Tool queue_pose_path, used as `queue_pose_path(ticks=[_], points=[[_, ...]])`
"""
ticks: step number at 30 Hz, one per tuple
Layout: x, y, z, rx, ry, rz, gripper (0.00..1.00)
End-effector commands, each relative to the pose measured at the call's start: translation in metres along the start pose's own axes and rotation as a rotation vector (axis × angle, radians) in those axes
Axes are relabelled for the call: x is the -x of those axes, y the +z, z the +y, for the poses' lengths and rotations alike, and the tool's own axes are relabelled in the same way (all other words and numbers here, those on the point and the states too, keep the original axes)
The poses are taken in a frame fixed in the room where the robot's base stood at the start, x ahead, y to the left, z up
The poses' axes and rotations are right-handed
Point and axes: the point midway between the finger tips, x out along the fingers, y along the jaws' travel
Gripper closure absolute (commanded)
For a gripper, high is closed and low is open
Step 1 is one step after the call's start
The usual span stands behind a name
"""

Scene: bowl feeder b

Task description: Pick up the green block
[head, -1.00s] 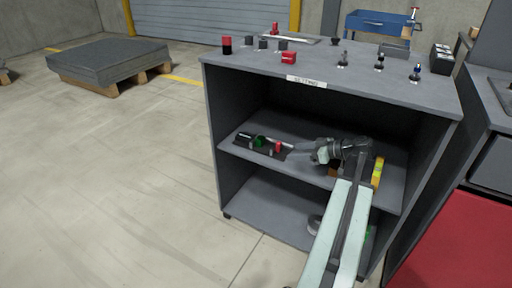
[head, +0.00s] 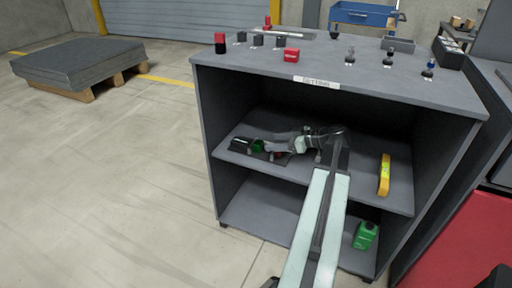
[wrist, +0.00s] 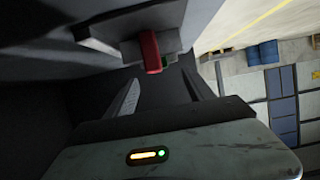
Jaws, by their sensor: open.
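The green block (head: 258,146) lies on the middle shelf, in a dark holder at its left side. My gripper (head: 274,140) reaches into the shelf from the right and is close to these blocks. In the wrist view, my open gripper (wrist: 160,84) has its two fingers apart with nothing held between them. The red block (wrist: 150,52) shows just beyond the fingertips. A small piece of green (wrist: 165,65) shows behind it, mostly hidden.
The cabinet top (head: 330,68) is above my arm. A yellow level (head: 384,174) stands on the shelf to the right. A green container (head: 365,235) is on the bottom shelf.

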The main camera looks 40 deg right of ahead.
Motion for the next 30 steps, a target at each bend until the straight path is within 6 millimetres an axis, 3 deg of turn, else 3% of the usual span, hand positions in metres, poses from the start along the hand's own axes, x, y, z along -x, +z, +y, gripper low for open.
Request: queue_pose_path(ticks=[7, 15, 21, 23, 28, 30], points=[[-0.017, 0.002, 0.001, 0.000, -0.001, 0.000, 0.38], [-0.060, 0.003, 0.004, 0.001, -0.002, 0.000, 0.38], [-0.061, 0.001, 0.004, 0.000, -0.001, 0.000, 0.38], [-0.061, 0.001, 0.004, 0.000, -0.001, 0.000, 0.52], [-0.061, 0.001, 0.004, 0.000, -0.002, 0.000, 0.99], [-0.061, 0.001, 0.004, 0.000, -0.002, 0.000, 1.00]])
